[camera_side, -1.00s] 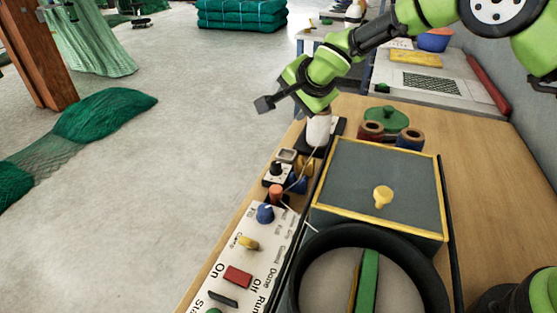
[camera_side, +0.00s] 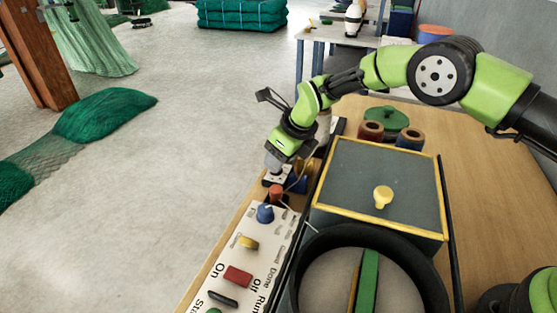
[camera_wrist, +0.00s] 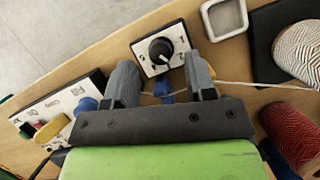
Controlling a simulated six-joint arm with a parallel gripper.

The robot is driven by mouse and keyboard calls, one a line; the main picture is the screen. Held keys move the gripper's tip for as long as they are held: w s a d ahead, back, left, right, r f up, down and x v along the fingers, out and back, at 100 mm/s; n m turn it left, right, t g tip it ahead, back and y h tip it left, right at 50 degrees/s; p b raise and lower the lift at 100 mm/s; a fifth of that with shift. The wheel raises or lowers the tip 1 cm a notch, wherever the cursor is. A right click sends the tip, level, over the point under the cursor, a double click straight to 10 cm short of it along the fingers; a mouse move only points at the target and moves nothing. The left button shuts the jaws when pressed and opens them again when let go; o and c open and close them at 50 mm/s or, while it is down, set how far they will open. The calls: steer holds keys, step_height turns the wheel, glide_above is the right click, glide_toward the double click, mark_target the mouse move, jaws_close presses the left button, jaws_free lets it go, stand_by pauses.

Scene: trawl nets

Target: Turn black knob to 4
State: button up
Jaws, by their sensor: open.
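The black knob (camera_wrist: 161,50) is round with a pale pointer line and sits on a small white dial plate (camera_wrist: 150,62) with dark numbers around it. The line points toward the lower right in the wrist view; the numbers are too small to read surely. My gripper (camera_wrist: 160,62) is open, with one grey finger on each side of the knob in that view. I cannot tell whether the fingers touch it. In the side view my gripper (camera_side: 275,162) is right over the dial plate and hides most of the knob.
A blue knob (camera_side: 265,213), an orange-red knob (camera_side: 276,193), a yellow knob (camera_side: 248,243) and a red switch (camera_side: 238,276) are close by on the panel. A grey yellow-edged box (camera_side: 350,180) stands to the right. Spools and a pale string (camera_wrist: 235,84) are near the gripper.

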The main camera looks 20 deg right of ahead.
steer(key=shift+x, duration=1.05)
steer(key=c, duration=0.9)
steer(key=shift+m, duration=0.8)
steer(key=o, duration=0.9)
steer(key=shift+r, duration=0.1)
